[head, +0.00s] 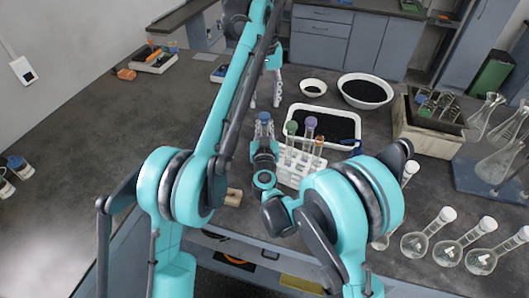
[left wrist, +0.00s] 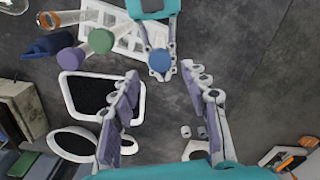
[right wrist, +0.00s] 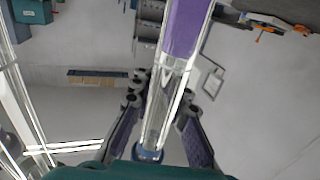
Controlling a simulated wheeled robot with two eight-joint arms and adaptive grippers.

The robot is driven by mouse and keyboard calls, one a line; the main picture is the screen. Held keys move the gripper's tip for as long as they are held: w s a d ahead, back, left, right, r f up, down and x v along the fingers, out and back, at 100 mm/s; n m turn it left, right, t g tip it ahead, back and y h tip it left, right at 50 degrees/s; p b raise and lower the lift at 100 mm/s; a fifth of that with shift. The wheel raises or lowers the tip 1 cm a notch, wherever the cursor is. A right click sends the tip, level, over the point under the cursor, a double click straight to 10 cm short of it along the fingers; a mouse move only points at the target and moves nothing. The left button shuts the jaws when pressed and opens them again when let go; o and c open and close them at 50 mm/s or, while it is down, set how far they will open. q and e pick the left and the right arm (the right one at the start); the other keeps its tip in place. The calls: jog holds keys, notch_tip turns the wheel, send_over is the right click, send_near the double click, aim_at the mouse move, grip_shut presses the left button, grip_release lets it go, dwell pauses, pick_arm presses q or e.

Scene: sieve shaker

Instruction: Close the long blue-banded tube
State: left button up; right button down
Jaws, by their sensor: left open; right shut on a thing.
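My right gripper (head: 264,138) is shut on a clear tube with a blue top (head: 264,117), left of the white rack. In the right wrist view the clear tube (right wrist: 160,108) runs between the fingers, with a blue end (right wrist: 148,153) at the bottom. A purple stretch (right wrist: 185,25) lies in line with it at the top; I cannot tell whether it is part of this tube. In the left wrist view the blue top (left wrist: 160,61) shows from above between the right fingers. My left gripper (head: 265,102) is open and empty, beyond the blue top, fingers pointing down.
The white rack (head: 288,178) holds tubes with green (head: 292,127), purple (head: 311,121) and brown (head: 319,143) tops. Behind it are a white tray of dark grains (head: 355,143) and a bowl (head: 365,91). Flasks (head: 428,232) stand at the right. The left bench is largely clear.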

aim_at(264, 114)
pick_arm(q)
notch_tip(264, 114, down, 6)
jog(key=shift+f, duration=0.25)
jog(key=shift+c, duration=0.3)
grip_shut()
jog(key=shift+o, duration=1)
grip_release()
jog(key=shift+r, duration=0.1)
jog(key=shift+r, duration=3.65)
